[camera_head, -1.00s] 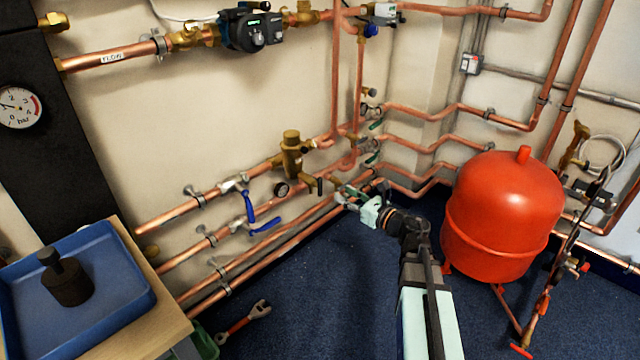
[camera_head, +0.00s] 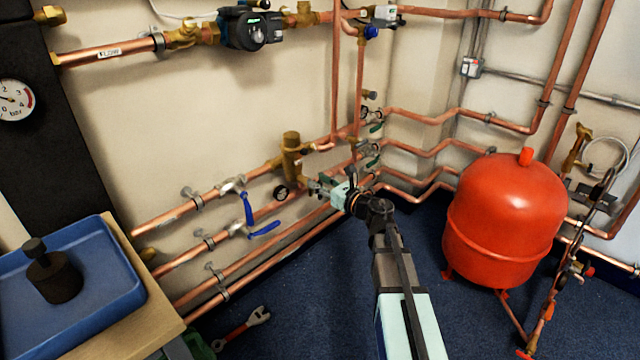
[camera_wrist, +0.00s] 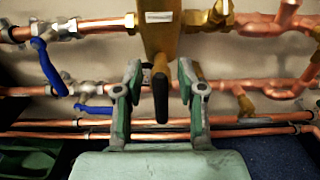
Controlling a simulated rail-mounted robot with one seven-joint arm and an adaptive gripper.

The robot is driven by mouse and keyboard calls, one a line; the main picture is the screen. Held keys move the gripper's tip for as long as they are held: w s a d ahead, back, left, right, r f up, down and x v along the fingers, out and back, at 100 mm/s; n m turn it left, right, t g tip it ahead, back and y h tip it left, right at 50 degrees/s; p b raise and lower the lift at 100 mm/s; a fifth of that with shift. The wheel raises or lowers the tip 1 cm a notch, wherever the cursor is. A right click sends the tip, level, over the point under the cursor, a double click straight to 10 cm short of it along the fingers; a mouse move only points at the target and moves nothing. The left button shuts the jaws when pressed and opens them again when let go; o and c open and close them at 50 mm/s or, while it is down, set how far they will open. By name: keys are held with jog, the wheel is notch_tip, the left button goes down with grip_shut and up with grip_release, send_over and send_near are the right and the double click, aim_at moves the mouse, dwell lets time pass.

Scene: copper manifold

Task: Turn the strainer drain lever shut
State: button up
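The brass strainer (camera_head: 291,158) sits on the upper of the low copper pipes against the wall. In the wrist view its body (camera_wrist: 160,35) stands straight ahead, with a white label. The dark drain lever (camera_wrist: 160,97) hangs down below it, roughly upright. My gripper (camera_wrist: 159,85) is open, with one finger on each side of the lever and a visible gap on both sides. In the head view my gripper (camera_head: 320,187) is just below and right of the strainer and largely hides the lever.
More copper pipes run below and behind. A red tank (camera_head: 505,220) stands right of my arm. A wrench (camera_head: 245,326) lies on the floor.

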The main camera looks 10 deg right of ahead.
grip_shut()
jog(key=shift+r+m+p, duration=0.1)
jog(key=shift+m+p, duration=0.3)
jog(key=shift+p, duration=0.2)
jog(key=p, duration=0.1)
jog(key=m+p, duration=0.1)
jog(key=shift+w+d+r+m+p, duration=0.1)
jog(key=shift+w+d+m+p, duration=0.15)
jog(key=shift+m+p, duration=0.1)
jog(key=shift+w+d+f+m+p, duration=0.2)
jog(key=shift+f+m+p, duration=0.3)
jog(key=shift+m+p, duration=2.25)
jog(key=shift+w+d+f+m+p, duration=0.15)
jog(key=shift+d+f+m+p, duration=0.3)
jog(key=shift+m+p, duration=2.3)
jog(key=shift+w+d+f+m+p, duration=0.15)
jog(key=shift+f+m+p, duration=0.45)
jog(key=shift+m+p, duration=2.15)
jog(key=shift+p, duration=0.35)
jog(key=shift+f, duration=0.1)
